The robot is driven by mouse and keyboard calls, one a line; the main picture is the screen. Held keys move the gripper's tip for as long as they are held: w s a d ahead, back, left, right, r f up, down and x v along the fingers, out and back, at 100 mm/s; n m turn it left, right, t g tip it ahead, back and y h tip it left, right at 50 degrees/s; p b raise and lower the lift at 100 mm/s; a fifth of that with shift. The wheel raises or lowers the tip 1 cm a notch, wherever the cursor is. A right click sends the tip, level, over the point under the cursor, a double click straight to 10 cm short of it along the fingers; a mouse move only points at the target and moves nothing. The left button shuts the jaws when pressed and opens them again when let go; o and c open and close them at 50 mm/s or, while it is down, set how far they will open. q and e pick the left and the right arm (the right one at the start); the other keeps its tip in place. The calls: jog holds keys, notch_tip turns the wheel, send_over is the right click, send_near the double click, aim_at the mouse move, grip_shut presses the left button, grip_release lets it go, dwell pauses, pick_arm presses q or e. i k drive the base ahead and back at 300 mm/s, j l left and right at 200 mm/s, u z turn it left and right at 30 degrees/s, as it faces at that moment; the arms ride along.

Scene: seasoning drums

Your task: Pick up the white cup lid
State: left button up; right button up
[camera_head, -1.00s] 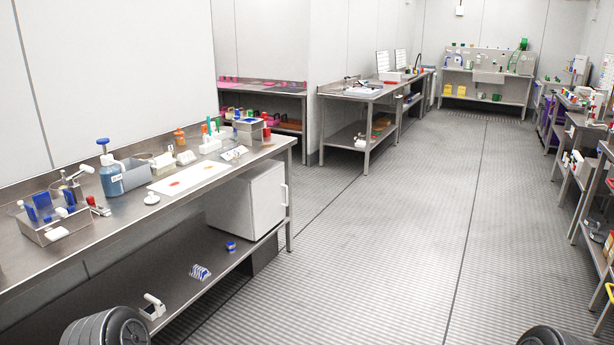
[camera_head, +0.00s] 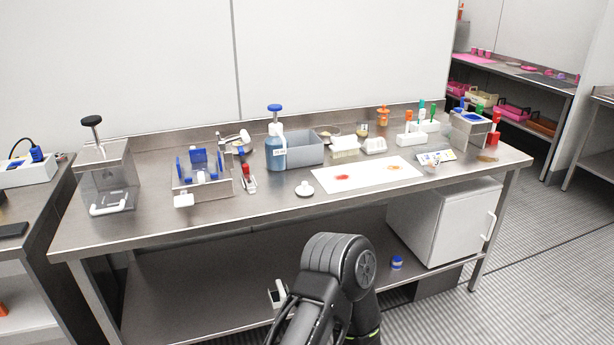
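A small round white lid with a raised knob (camera_head: 304,189) lies on the steel table (camera_head: 250,216), near its front edge and just left of the white sheet. It looks like the white cup lid. One of my dark arms rises from the bottom middle, in front of the table and below the lid. Neither gripper's fingers can be seen, and nothing touches the lid.
A white sheet with red and orange spots (camera_head: 367,174) lies right of the lid. A blue pump bottle (camera_head: 276,150), a grey bin (camera_head: 304,150) and a metal tray (camera_head: 203,186) stand behind and left. Bare tabletop surrounds the lid's front and left.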

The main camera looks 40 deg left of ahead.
aim_at(304, 190)
jog(key=i+l+u, duration=0.1)
jog(key=i+u, duration=0.35)
jog(key=i+l+u, duration=0.25)
jog(key=i+u, duration=0.25)
jog(key=i+l+u, duration=0.3)
jog(key=l+u, duration=0.15)
jog(key=i+l+u, duration=0.3)
jog(key=l+u, duration=0.15)
jog(key=i+l+u, duration=0.1)
jog(key=l, duration=0.2)
jog(key=i+l+u, duration=0.15)
jog(key=l, duration=0.15)
